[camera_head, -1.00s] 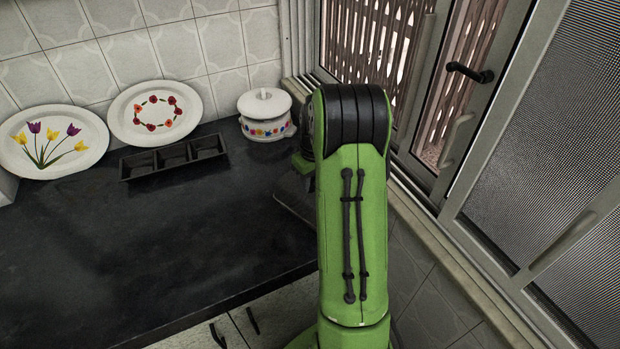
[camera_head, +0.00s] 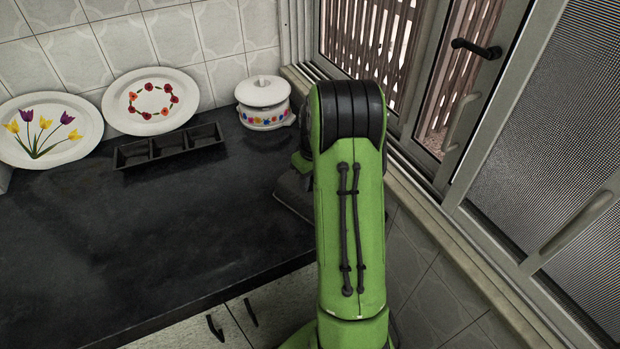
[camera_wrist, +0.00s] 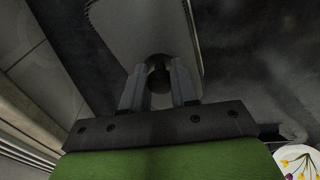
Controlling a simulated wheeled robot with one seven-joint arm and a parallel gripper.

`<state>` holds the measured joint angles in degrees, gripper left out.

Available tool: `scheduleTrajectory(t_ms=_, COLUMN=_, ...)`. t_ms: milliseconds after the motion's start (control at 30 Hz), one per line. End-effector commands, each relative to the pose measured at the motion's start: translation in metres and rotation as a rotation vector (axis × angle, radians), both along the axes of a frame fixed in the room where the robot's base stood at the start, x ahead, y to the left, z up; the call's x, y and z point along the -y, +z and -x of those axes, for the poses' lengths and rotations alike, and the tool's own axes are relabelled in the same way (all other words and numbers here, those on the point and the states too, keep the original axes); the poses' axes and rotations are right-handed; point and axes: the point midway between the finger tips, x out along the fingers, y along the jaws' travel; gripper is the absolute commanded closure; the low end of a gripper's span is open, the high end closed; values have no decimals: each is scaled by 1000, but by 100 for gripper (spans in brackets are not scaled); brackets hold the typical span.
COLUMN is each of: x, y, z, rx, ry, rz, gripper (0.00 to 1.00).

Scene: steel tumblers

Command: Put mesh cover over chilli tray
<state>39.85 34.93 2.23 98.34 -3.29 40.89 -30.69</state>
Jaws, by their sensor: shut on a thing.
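In the wrist view my gripper (camera_wrist: 158,84) is shut on a dark round knob (camera_wrist: 159,77). The knob sits against a grey flat panel (camera_wrist: 145,28), which looks like the mesh cover, though its mesh is too dim to make out. In the head view a grey slab (camera_head: 293,196), probably the same cover, shows just left of my green arm, over the counter's right end. The arm hides my gripper and most of the slab there. I cannot identify a chilli tray and see no chillies; whether anything lies under the panel is hidden.
A black three-compartment tray (camera_head: 169,146) stands on the dark counter (camera_head: 130,240) near the wall. Behind it lean a tulip plate (camera_head: 75,115) and a flower-ring plate (camera_head: 165,88). A lidded white pot (camera_head: 264,95) stands in the corner. The counter's front left is clear. A window (camera_head: 430,90) flanks the right.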

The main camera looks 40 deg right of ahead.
Motion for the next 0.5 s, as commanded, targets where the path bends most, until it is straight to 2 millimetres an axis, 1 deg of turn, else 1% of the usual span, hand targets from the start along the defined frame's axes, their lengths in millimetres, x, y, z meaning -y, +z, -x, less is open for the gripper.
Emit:
scheduleTrajectory(t_ms=133, x=0, y=0, z=0, rx=0, ry=0, rz=0, gripper=100)
scheduleTrajectory(t_ms=167, x=0, y=0, z=0, rx=0, ry=0, rz=0, gripper=69)
scheduleTrajectory(t_ms=333, x=0, y=0, z=0, rx=0, ry=0, rz=0, gripper=43)
scheduleTrajectory(t_ms=500, x=0, y=0, z=0, rx=0, ry=0, rz=0, gripper=42)
